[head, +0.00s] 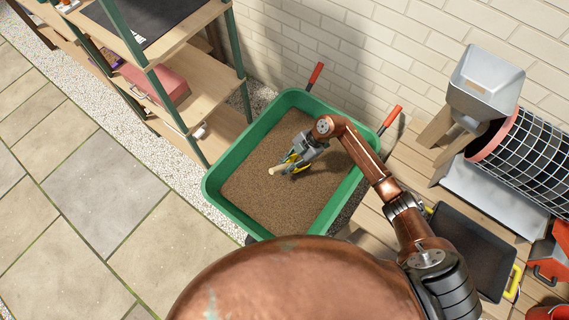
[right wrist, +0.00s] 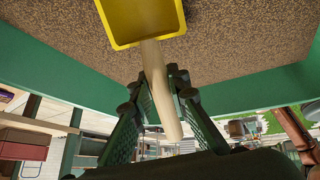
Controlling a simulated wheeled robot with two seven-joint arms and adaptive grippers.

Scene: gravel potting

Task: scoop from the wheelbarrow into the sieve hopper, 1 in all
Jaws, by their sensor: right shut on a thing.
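The green wheelbarrow (head: 213,188) stands in the middle of the head view with a wide bed of brown grit (head: 250,185) in it. My right gripper (head: 292,163) is over the grit, inside the rim. It is shut on the pale wooden handle of a yellow scoop; the handle's end (head: 276,170) sticks out to the left. In the right wrist view the handle (right wrist: 158,85) runs between the fingers to the yellow scoop (right wrist: 143,20), whose visible part looks bare. Whether the scoop touches the grit is unclear. The grey sieve hopper (head: 487,82) is at the upper right.
A mesh drum (head: 528,150) sits below the hopper. A dark tray (head: 465,250) with yellow handles lies on the wooden deck at the right. A shelf unit (head: 205,75) stands close to the wheelbarrow's left side. A brick wall (head: 300,40) is behind. Paving at the left is clear.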

